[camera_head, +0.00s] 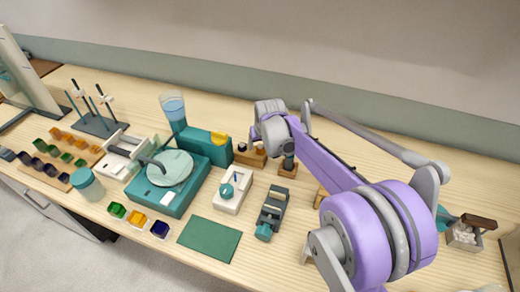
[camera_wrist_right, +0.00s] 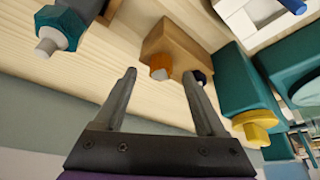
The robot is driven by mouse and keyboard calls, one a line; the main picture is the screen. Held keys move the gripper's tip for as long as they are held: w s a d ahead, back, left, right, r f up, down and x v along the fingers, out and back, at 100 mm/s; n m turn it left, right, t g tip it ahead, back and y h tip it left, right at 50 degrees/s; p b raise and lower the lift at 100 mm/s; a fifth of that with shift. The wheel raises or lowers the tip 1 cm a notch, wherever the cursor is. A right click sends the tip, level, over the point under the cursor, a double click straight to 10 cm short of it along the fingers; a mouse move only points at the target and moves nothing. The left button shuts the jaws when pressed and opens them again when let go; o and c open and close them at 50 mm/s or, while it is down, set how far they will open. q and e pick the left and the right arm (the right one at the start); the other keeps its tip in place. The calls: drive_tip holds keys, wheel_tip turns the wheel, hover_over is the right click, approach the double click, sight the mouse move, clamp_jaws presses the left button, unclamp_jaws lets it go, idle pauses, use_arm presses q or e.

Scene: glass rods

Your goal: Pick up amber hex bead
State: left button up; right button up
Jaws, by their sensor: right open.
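The amber hex bead (camera_wrist_right: 160,66) is in the wrist view, at the front of a small wooden block (camera_wrist_right: 178,40), with a grey tip showing below it. A dark bead (camera_wrist_right: 201,78) sits beside it on the right. My right gripper (camera_wrist_right: 160,77) is open, its two fingers apart and nothing held between them. In the wrist view the bead appears between the fingertips; I cannot tell how far beyond them it is. In the head view the right gripper (camera_head: 256,134) is over the wooden block (camera_head: 246,157), and the amber bead is not clearly visible there. My left gripper is not in view.
A teal block (camera_head: 207,146) with a yellow knob (camera_wrist_right: 254,124) stands just beside the wooden block. A teal hex piece with a grey tip (camera_wrist_right: 57,30) is at the upper left of the wrist view. Green, yellow and blue cups (camera_head: 136,221) and a green mat (camera_head: 210,240) lie nearer the front.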

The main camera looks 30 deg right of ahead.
sight(260, 154)
drive_tip(key=shift+x, duration=0.8)
drive_tip(key=shift+r, duration=0.1)
clamp_jaws()
wheel_tip(260, 154, up, 10)
